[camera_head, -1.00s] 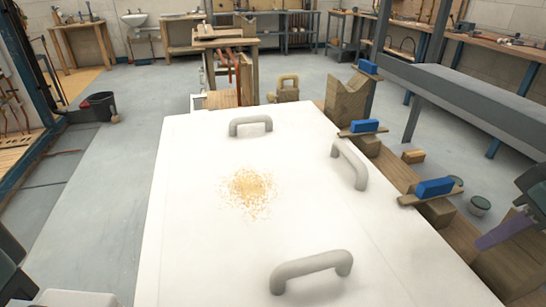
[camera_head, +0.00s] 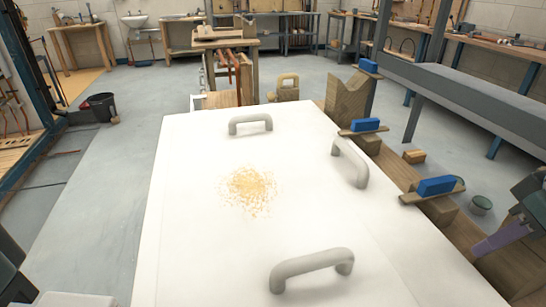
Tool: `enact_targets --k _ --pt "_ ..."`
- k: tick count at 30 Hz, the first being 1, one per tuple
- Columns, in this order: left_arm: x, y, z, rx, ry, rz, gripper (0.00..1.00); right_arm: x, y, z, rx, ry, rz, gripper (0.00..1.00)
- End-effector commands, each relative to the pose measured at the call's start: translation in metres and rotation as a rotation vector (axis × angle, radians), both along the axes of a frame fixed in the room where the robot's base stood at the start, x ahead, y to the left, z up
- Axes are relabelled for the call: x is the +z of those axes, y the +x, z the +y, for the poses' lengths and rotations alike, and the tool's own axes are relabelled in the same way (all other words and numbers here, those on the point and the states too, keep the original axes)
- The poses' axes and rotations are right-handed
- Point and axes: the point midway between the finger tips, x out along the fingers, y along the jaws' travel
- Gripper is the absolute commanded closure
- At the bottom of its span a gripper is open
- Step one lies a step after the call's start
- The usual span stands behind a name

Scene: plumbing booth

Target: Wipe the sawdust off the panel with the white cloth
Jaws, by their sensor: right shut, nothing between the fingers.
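The white panel (camera_head: 200,235) lies in front of me with three grey handles on it. A patch of tan sawdust (camera_head: 248,190) is spread left of its middle. My right gripper (camera_head: 484,246) is at the right edge, beyond the panel's right side, shut and empty. Dark parts of my left arm show at the lower left edge; its fingers are not in view. A pale whitish thing (camera_head: 76,300) is cut off by the bottom edge at the left; I cannot tell whether it is the white cloth.
Handles stand up at the panel's back (camera_head: 250,124), right (camera_head: 350,162) and front (camera_head: 312,268). Wooden blocks with blue-topped pieces (camera_head: 436,186) line the panel's right side. A dark bucket (camera_head: 98,107) stands on the floor at the left.

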Motion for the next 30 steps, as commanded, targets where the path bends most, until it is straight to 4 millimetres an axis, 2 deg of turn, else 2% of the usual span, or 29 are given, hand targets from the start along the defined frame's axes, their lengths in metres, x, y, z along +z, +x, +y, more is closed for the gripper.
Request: enact_targets --k 30 --pt "-0.011 0.000 0.000 0.000 0.000 0.000 0.58 -0.019 0.000 0.000 0.000 0.000 0.000 1.00"
